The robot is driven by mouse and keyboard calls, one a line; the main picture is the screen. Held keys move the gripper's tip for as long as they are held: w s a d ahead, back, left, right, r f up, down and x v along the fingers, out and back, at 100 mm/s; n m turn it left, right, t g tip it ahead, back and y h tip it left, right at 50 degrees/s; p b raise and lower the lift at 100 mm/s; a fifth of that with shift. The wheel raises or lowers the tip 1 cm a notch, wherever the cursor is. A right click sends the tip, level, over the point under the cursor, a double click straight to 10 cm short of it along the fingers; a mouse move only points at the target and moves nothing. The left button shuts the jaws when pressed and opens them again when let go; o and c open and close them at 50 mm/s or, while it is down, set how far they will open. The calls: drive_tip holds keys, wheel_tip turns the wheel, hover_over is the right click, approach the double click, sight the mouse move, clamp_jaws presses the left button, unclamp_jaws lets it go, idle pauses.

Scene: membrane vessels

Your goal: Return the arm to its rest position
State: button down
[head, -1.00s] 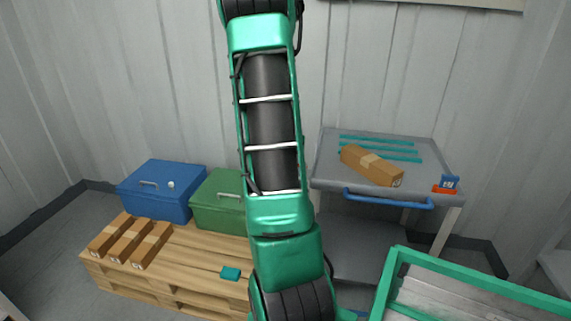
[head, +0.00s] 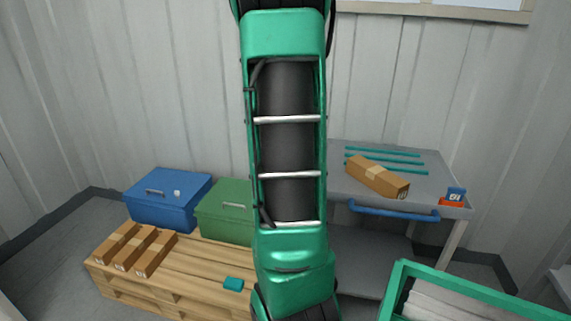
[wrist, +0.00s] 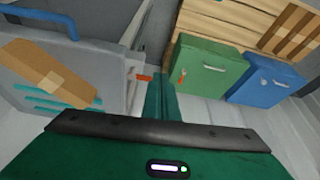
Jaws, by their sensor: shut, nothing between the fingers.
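My arm (head: 289,150) stands upright through the middle of the head view, green with a dark ribbed core. Its upper and lower ends run out of that picture, and my gripper is outside it. In the wrist view, my gripper (wrist: 161,80) shows as narrow dark green fingers beyond a green body with a black bar. The fingers are together and hold nothing. They point toward the scene, with the trolley on the left and the bins on the right of that view.
A pallet (head: 190,283) holds cartons (head: 145,250) and a teal block (head: 233,284). Blue (head: 168,200) and green (head: 224,211) bins stand behind. A green-framed container (head: 470,286) is at front right.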

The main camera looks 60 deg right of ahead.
idle(0.4)
drive_tip(key=s+a+n+y, duration=0.1)
drive_tip(key=s+a+n, duration=0.1)
drive_tip(key=a, duration=0.9)
drive_tip(key=s+a+r+n+g+y, duration=0.1)
drive_tip(key=s+a, duration=0.4)
drive_tip(key=a, duration=0.6)
drive_tip(key=s+a+n+y, duration=0.2)
drive_tip(key=s+a+n, duration=0.1)
drive_tip(key=a, duration=0.8)
drive_tip(key=shift+s+a+r+n+g, duration=0.25)
drive_tip(key=shift+a+n+g, duration=0.1)
drive_tip(key=shift+n, duration=0.25)
drive_tip(key=shift+d, duration=0.15)
